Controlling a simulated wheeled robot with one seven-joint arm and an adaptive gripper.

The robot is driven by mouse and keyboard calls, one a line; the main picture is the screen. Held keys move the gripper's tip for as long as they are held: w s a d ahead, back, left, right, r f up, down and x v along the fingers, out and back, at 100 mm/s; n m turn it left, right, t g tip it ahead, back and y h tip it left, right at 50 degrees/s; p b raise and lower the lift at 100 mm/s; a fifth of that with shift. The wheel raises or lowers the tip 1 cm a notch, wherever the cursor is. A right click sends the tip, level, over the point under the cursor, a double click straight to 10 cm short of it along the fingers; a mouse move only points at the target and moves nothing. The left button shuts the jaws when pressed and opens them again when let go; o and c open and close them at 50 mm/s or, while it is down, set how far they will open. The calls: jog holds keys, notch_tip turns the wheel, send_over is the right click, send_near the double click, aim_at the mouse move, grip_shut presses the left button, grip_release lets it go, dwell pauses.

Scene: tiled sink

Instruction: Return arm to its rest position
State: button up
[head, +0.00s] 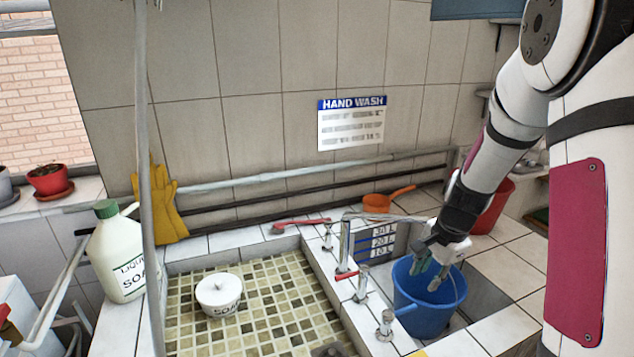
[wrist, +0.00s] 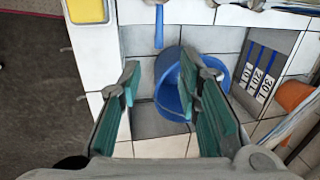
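My arm (head: 490,160) reaches down from the upper right in the head view. My gripper (head: 437,277) hangs at its end, above or at the mouth of a blue bucket (head: 425,318). In the wrist view the two green-padded fingers of my gripper (wrist: 162,76) stand apart with nothing between them. The bucket (wrist: 172,92) shows behind and between the fingers there. How far the fingertips are from the bucket's rim is hard to tell.
Metal taps (head: 344,245) stand left of the bucket. An orange scoop (head: 378,203) and a red bucket (head: 492,207) are behind. A white soap pot (head: 219,293) sits in the tiled basin (head: 270,325). A soap jug (head: 116,255) and vertical pipe (head: 148,150) are left.

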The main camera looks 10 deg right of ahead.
jog(key=s+a+r+n+t, duration=0.1)
jog(key=s+a+r+n, duration=0.35)
jog(key=r, duration=0.35)
jog(key=s+a+r+n+t, duration=0.1)
jog(key=s+a+r+n, duration=0.25)
jog(key=a+r, duration=0.35)
jog(key=s+a+r+n, duration=0.2)
jog(key=s+r+n, duration=0.1)
jog(key=s, duration=0.4)
jog(key=s+a+r+n+t, duration=0.1)
jog(key=s+a+r+n, duration=0.1)
jog(key=s+r+n, duration=0.2)
jog(key=s, duration=0.3)
jog(key=shift+s+a+r+n, duration=0.15)
jog(key=shift+s+r+n, duration=0.05)
jog(key=shift+s+n, duration=0.1)
